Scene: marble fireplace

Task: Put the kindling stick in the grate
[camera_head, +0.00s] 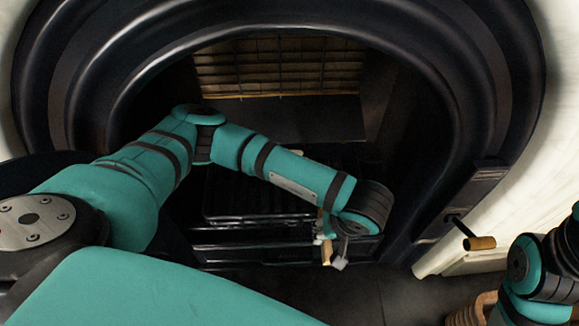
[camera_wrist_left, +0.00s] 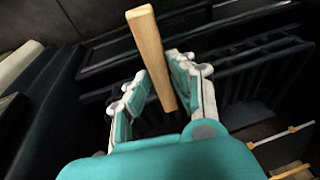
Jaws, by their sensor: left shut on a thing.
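The kindling stick (camera_wrist_left: 148,48) is a pale, square-edged piece of wood. In the left wrist view it stands between the fingers of my left gripper (camera_wrist_left: 160,98), which is shut on it. In the head view my left gripper (camera_head: 330,244) hangs at the front right of the dark grate (camera_head: 258,212), and a small tan part of the stick (camera_head: 326,254) shows there. My left forearm covers part of the grate. In the left wrist view dark slatted bars (camera_wrist_left: 258,68) lie beside and beyond the fingers. My right gripper is out of view.
The black arched fireplace surround (camera_head: 440,110) encloses the grate on both sides. A brass-ended handle (camera_head: 480,243) sticks out at the right. A wicker basket (camera_head: 468,314) is partly visible at bottom right. The dark hearth floor (camera_head: 345,298) in front looks clear.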

